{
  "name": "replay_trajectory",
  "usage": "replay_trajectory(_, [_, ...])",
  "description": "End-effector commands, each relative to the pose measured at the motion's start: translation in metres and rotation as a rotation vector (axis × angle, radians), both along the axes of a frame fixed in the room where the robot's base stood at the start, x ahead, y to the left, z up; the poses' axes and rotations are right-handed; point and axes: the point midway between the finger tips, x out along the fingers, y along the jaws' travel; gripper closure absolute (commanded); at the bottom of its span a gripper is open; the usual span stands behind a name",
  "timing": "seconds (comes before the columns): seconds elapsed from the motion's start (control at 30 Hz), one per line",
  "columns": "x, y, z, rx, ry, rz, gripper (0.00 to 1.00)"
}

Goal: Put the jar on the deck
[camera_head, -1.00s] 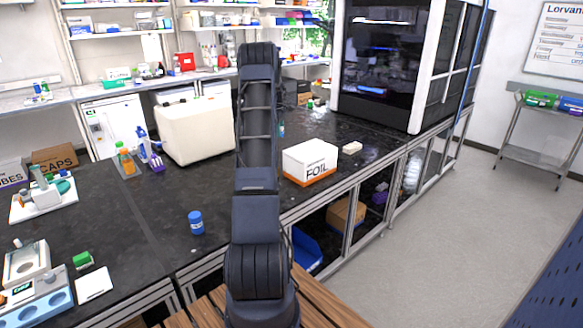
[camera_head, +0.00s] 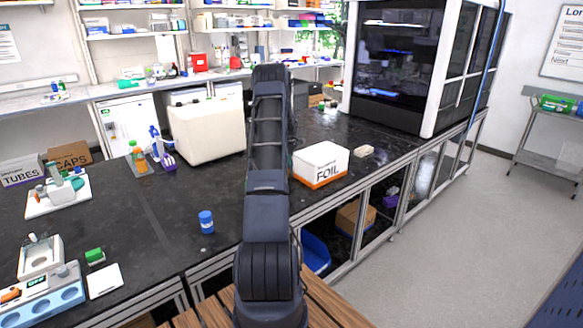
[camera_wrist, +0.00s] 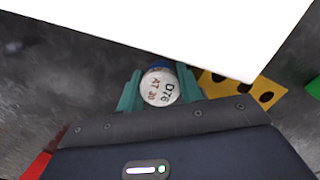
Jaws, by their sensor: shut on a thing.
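A jar (camera_wrist: 158,88) with a round white lid, marked in dark and reddish letters, and a blue part behind it shows in the wrist view. My gripper (camera_wrist: 158,91) has teal fingers on both sides of the jar and is shut on it. In the head view my arm hides the gripper and the held jar. Which surface is the deck is not clear; a large black and white enclosed machine (camera_head: 398,62) stands at the back right of the bench.
A white panel (camera_wrist: 190,25) fills the top of the wrist view, close to the jar. A yellow piece with dark holes (camera_wrist: 243,90) lies to the right. In the head view a FOIL box (camera_head: 320,163), a cream box (camera_head: 205,130) and a blue-capped container (camera_head: 206,222) stand on the black bench.

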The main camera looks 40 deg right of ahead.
Motion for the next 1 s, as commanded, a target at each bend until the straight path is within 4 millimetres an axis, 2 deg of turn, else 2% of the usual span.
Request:
replay_trajectory(0.23, [-0.001,0.000,-0.033,0.001,0.003,0.001,0.86])
replay_trajectory(0.57, [0.000,0.000,-0.036,0.000,0.001,0.000,0.86])
replay_trajectory(1.0, [-0.001,0.001,-0.050,0.004,0.002,0.000,0.86])
